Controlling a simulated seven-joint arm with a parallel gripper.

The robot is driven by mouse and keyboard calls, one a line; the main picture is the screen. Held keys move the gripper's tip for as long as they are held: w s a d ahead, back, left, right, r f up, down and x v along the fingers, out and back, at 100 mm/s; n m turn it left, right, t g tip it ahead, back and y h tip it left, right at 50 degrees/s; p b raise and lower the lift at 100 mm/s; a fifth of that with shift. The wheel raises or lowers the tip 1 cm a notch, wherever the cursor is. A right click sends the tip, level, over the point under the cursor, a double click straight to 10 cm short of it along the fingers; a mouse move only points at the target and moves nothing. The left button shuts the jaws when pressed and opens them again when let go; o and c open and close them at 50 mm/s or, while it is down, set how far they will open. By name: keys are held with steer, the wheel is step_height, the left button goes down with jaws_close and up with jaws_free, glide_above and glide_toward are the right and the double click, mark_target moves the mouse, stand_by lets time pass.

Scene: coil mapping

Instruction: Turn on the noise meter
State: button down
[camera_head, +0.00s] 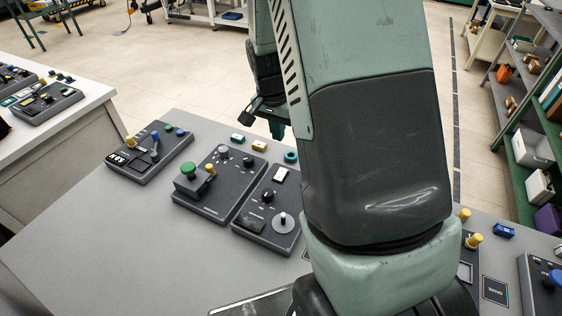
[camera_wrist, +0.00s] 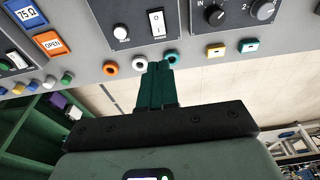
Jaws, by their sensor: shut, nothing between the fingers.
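My gripper (camera_head: 277,130) is beyond the table's far edge in the head view, partly behind my arm. In the wrist view its teal fingers (camera_wrist: 157,85) are together and empty, pointing at the row of rings. A white rocker switch (camera_wrist: 157,23) is on a dark panel (camera_wrist: 136,13) ahead of the fingertips, apart from them. A white switch (camera_head: 280,175) also shows on a dark panel (camera_head: 255,222) in the head view, with a black knob and a grey dial. I cannot read which panel is the noise meter.
A teal ring (camera_wrist: 171,57) and a white ring (camera_wrist: 140,64) lie beside the fingertips. Small yellow (camera_wrist: 215,50) and green (camera_wrist: 249,45) blocks lie to the right. Another panel with a green knob (camera_head: 188,168) stands left of the switch panel. The table's left front is clear.

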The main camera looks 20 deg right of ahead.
mark_target(282, 170)
steer(key=f, duration=0.4)
steer(key=w+d+f, duration=0.1)
steer(key=f, duration=0.8)
steer(key=shift+w+d+f, duration=0.2)
steer(key=shift+d+f, duration=0.05)
steer(key=shift+f, duration=0.15)
steer(key=shift+w+d+f, duration=0.1)
steer(key=shift+d+f, duration=0.05)
steer(key=shift+s+a, duration=0.6)
steer(key=shift+a, duration=0.05)
